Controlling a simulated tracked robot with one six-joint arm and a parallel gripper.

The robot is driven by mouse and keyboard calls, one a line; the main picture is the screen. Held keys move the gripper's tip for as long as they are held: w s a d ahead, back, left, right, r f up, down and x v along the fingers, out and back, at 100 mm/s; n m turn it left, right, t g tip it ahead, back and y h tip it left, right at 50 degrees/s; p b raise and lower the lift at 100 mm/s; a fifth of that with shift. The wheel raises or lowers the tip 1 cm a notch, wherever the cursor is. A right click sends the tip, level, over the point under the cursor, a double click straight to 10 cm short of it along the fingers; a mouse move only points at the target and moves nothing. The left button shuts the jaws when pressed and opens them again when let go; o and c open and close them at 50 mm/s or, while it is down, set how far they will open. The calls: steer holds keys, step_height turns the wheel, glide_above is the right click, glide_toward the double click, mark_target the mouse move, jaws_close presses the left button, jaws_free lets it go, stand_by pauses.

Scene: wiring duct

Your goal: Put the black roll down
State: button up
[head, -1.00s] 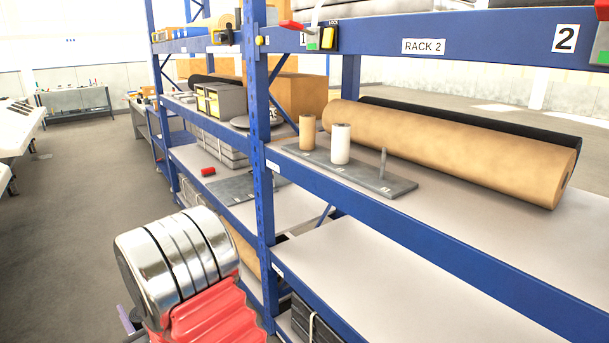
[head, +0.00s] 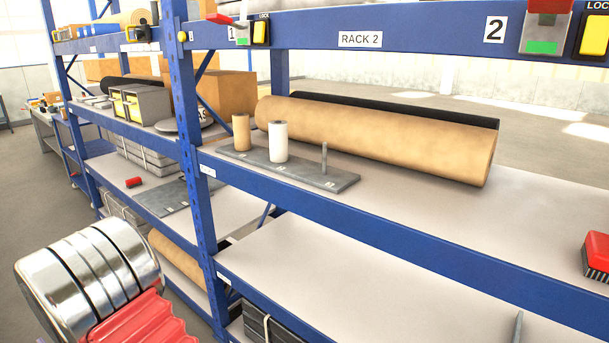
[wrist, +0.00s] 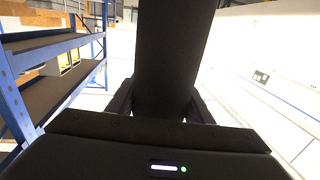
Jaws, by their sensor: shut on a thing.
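A black roll (wrist: 172,55) fills the middle of the wrist view, rising upright in the picture. My gripper (wrist: 160,103) is shut on it, with one dark jaw on each side. The head view does not show the gripper or the held roll; only a silver and red part of my arm shows at lower left. On the rack shelf, a grey peg plate (head: 290,170) carries a small tan roll (head: 241,132) and a white roll (head: 278,142). Its right peg (head: 324,158) is bare.
A long brown roll (head: 380,138) lies behind the plate, with a long black roll (head: 440,108) behind it. A blue post (head: 190,130) and shelf beams (head: 330,205) border the shelves. A red brush (head: 597,255) sits at right.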

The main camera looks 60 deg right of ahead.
steer(key=shift+r, duration=0.15)
steer(key=w+d+r+m+g+h, duration=0.1)
steer(key=d+r+m+h, duration=0.3)
steer(key=d, duration=0.5)
steer(key=d+r+m+g+h, duration=0.1)
steer(key=d+r+h, duration=0.3)
steer(key=d+r, duration=0.4)
steer(key=s+d+r+m+g+h, duration=0.2)
steer(key=s+d+r, duration=0.15)
steer(key=d, duration=0.25)
steer(key=s+d+r+m+g+h, duration=0.1)
steer(key=s+d+r+m+h, duration=0.1)
steer(key=d+r, duration=0.35)
steer(key=s+d+r+m+g+h, duration=0.2)
steer(key=d, duration=0.6)
steer(key=s+d+r+m+g+h, duration=0.1)
steer(key=s+d+r+m+g, duration=0.1)
steer(key=s+d+r, duration=0.3)
steer(key=s+d+r+m+g+h, duration=0.1)
steer(key=s+d+r+g, duration=0.3)
steer(key=s+r, duration=0.6)
steer(key=s+d+r+m+g+h, duration=0.2)
steer(key=s+d+r, duration=0.5)
steer(key=s, duration=0.5)
steer(key=shift+d+r+m+g, duration=0.3)
steer(key=shift+d+m+g, duration=0.1)
steer(key=shift+g, duration=0.2)
steer(key=shift+s+d, duration=0.1)
